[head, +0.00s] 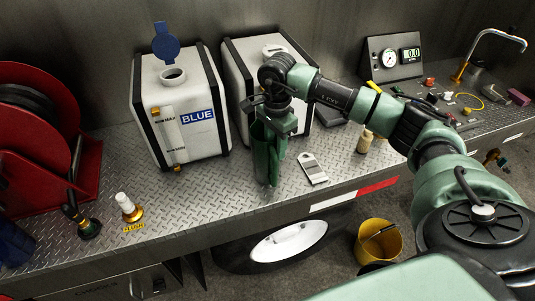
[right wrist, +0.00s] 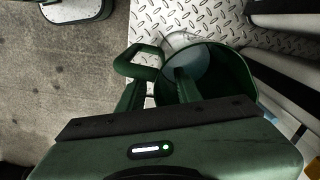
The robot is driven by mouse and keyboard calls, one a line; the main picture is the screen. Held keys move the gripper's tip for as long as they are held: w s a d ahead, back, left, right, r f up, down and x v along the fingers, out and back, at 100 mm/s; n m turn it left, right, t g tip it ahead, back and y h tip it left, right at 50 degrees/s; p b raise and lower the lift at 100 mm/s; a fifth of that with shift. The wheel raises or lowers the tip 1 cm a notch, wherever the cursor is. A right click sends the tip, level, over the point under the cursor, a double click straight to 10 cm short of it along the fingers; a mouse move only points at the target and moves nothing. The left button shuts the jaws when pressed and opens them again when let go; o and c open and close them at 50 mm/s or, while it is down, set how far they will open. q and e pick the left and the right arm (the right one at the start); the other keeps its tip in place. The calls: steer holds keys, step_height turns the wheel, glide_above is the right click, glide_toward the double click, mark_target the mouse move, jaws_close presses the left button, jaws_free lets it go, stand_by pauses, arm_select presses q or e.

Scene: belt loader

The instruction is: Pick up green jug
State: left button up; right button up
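The green jug (head: 262,162) stands on the diamond-plate deck in front of the white tanks, below my right gripper (head: 277,128). In the right wrist view, the jug (right wrist: 232,75) shows its round open mouth, with its loop handle on the left. My right gripper (right wrist: 158,92) points down at the jug. One finger is by the handle, and the other reaches over the mouth. The fingers are apart, with part of the jug's near wall between them. Whether either finger touches it is hard to tell. My left gripper is not in view.
A white tank labelled BLUE (head: 190,135) with a raised blue cap stands left of the jug, and a second white tank (head: 240,75) is close behind it. A yellow bucket (head: 379,243) stands on the floor.

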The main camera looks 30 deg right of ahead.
mark_target(269, 160)
step_height(269, 160, down, 2)
steer(key=shift+s+a+f+p, duration=0.1)
steer(key=shift+a+p, duration=0.05)
steer(key=shift+p, duration=0.2)
steer(key=shift+f, duration=0.4)
jaws_close()
steer(key=shift+r, duration=0.1)
stand_by(0.7)
